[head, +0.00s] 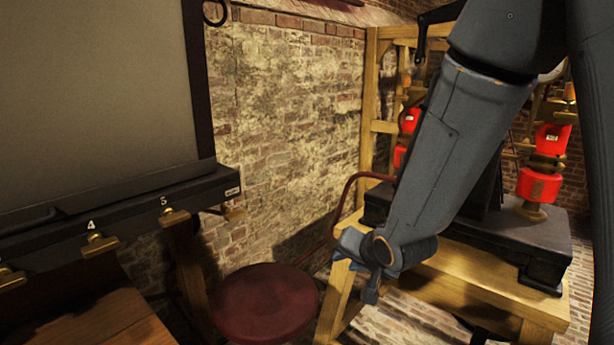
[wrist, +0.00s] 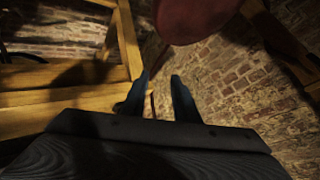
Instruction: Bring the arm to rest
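My grey arm (head: 455,150) comes down from the upper right in the head view, in front of a wooden frame. Its lower end is near the edge of a wooden stand, to the right of a round red stool. In the wrist view my gripper (wrist: 160,90) shows two blue-grey fingers standing apart. I see nothing held between them; a thin part behind them is too dark to tell. The fingers point toward the brick floor and the stool's red seat (wrist: 195,18).
The round red stool (head: 265,303) stands low beside the brick wall (head: 285,130). A bench with brass clips (head: 100,243) and a grey panel (head: 95,90) is at left. A wooden stand (head: 480,275) bears a black base (head: 455,238) and red jar-like parts (head: 538,186).

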